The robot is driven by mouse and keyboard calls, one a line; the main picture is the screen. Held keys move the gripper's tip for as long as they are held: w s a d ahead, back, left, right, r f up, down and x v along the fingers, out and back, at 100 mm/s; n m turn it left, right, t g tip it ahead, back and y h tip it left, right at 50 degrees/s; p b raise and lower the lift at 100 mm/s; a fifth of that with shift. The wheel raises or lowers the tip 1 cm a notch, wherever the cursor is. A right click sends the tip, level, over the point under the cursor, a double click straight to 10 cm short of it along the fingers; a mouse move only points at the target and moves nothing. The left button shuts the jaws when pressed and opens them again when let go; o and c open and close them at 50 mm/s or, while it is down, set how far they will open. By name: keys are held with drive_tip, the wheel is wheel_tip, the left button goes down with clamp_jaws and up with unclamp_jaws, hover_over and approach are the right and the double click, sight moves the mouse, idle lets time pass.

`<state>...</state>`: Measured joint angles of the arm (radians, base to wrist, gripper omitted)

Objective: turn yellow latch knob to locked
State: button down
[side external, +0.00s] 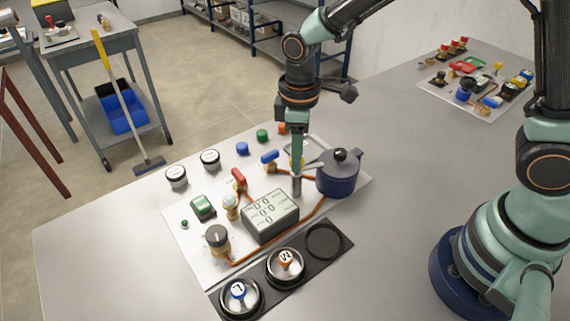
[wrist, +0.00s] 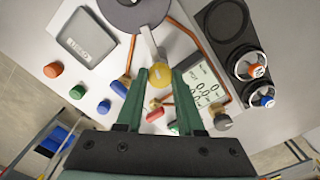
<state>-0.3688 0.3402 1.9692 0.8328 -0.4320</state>
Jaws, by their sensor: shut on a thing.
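The yellow latch knob (wrist: 160,77) shows between the tips of my gripper's green fingers in the wrist view. My gripper (side external: 297,180) points down over the white board in the side view, and its fingers (wrist: 160,72) are shut on the yellow knob. A grey bar (wrist: 151,42) runs from the knob area to the dark blue round vessel (side external: 337,180), whose lid has a black knob. In the side view only a sliver of yellow shows behind the fingers. I cannot tell which way the knob is turned.
A display box (side external: 270,215), a red-handled valve (side external: 239,180) and a blue-handled valve (side external: 270,160) stand close to my gripper. Copper pipe (side external: 310,215) curves around the display.

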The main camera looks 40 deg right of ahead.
drive_tip(key=c, duration=0.5)
unclamp_jaws()
wheel_tip(320, 180, up, 12)
drive_tip(key=shift+r, duration=0.1)
drive_tip(key=s+d+r+m+t, duration=0.1)
drive_tip(key=s+d+m+t, duration=0.1)
drive_tip(key=d+m, duration=0.1)
drive_tip(key=s+d+r+m+t, duration=0.1)
drive_tip(key=s+d+m, duration=0.2)
drive_tip(key=d, duration=0.3)
drive_tip(key=s+d+m+t, duration=0.2)
drive_tip(key=d+m, duration=0.1)
drive_tip(key=d, duration=0.2)
drive_tip(key=shift+s+r+t, duration=0.3)
drive_tip(key=shift+s+r, duration=0.05)
drive_tip(key=shift+r, duration=0.05)
